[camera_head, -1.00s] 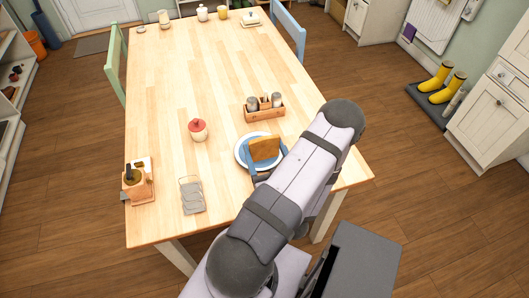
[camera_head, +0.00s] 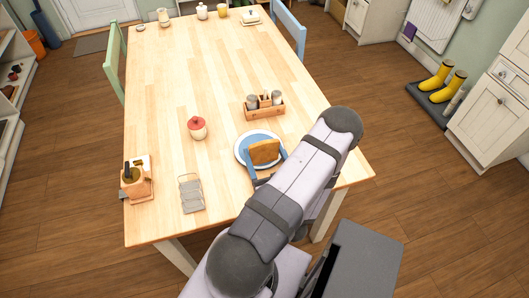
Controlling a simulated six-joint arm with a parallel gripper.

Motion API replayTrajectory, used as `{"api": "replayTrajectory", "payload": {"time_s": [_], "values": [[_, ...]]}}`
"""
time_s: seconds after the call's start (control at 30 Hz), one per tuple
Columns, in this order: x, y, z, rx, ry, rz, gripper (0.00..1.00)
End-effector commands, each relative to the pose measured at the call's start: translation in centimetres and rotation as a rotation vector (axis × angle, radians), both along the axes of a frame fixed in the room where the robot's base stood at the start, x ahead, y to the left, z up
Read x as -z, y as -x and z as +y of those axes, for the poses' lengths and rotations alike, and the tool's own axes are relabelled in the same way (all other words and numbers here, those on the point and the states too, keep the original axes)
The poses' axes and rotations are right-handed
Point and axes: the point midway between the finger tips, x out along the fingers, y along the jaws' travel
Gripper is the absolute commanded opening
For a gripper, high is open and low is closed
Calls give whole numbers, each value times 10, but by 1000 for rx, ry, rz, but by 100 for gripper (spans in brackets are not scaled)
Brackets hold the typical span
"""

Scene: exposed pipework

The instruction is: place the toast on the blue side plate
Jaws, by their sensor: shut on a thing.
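The toast (camera_head: 265,151) is a brown slice held upright or tilted over the blue side plate (camera_head: 244,148), which has a white rim. My gripper (camera_head: 267,163) shows as blue fingers around the toast, at the near right side of the plate. It is shut on the toast. I cannot tell whether the toast's lower edge touches the plate. The toast and fingers hide part of the plate, and my arm covers the area to the lower right.
A grey toast rack (camera_head: 191,194) stands left of the plate, and a wooden utensil holder (camera_head: 136,180) is at the left edge. A red-lidded jar (camera_head: 197,128) and a wooden condiment caddy (camera_head: 264,105) stand beyond. The far middle of the table (camera_head: 200,65) is clear.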

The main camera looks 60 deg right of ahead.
Motion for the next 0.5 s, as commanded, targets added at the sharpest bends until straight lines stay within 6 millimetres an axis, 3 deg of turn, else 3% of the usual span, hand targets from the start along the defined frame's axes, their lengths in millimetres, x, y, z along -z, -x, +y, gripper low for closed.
{"api": "replayTrajectory", "payload": {"time_s": [0.1,0.13,0.2,0.5], "values": [[0,0,0,0,0,0,66],[0,0,0,0,0,0,81],[0,0,0,0,0,0,92],[-1,0,0,0,0,0,92]]}}
